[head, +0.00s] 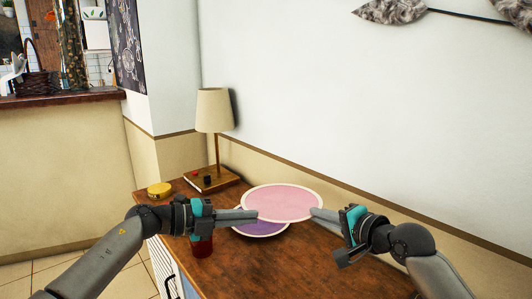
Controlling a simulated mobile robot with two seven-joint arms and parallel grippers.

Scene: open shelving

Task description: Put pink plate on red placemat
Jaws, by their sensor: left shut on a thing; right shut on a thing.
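The pink plate (282,203) has a pale rim and is held between my two grippers. My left gripper (256,215) is shut on its left edge. My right gripper (314,213) is shut on its right edge. A purple plate (262,227) with a pale rim shows below and in front of the pink plate, which partly covers it. I cannot tell how much space is between the two plates.
The wooden tabletop (310,262) has bare room in front and to the right. A table lamp (214,112) and a round yellow object (159,189) stand at the back left. A dark red object (202,248) is below my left gripper. A wall is behind.

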